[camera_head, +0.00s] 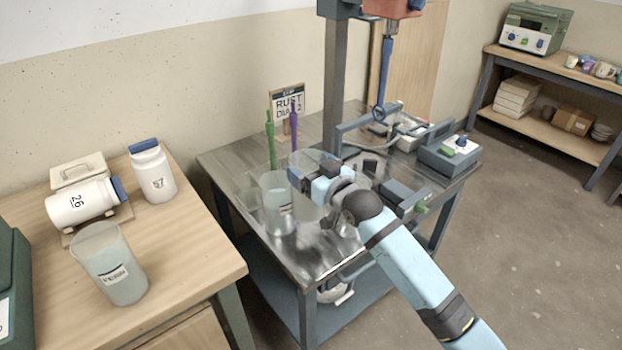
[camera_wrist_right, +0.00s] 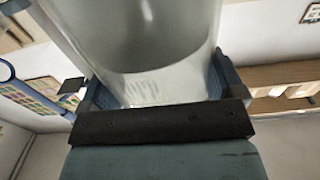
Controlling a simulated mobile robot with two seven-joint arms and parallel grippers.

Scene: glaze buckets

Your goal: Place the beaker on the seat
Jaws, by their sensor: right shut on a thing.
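A clear beaker (camera_head: 305,160) is held up over the metal-topped table in the head view, partly hidden by my right gripper (camera_head: 325,183). In the right wrist view the beaker (camera_wrist_right: 140,45) fills the space between the two fingers of the right gripper (camera_wrist_right: 160,88), which is shut on its wall. A third, labelled beaker (camera_head: 112,268) stands on the wooden table. I cannot make out the seat with certainty. My left gripper is not in view.
Green (camera_head: 271,140) and purple (camera_head: 293,118) upright tools and a sign (camera_head: 287,102) stand at the metal table's back. A stirrer shaft (camera_head: 386,70) hangs from a column (camera_head: 335,90). Grey devices (camera_head: 447,155) crowd the right side.

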